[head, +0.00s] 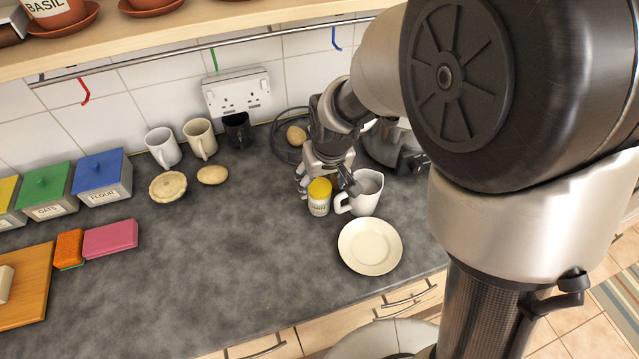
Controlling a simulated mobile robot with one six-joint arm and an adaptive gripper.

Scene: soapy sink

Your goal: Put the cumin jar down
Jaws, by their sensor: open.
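The cumin jar (319,198), a small pale jar with a yellow lid, stands upright on the dark grey worktop (235,265). Its label is too small to read here. My gripper (328,187) is open, with its fingers spread around or just behind the jar's lid. I cannot tell whether a finger touches the jar. My arm comes in from the right and hides part of the worktop behind.
A white mug (366,193) stands close to the jar's right, and a cream plate (370,247) lies in front. A wire basket (290,137) and a dark metal appliance (393,150) are behind. The worktop left of the jar is clear.

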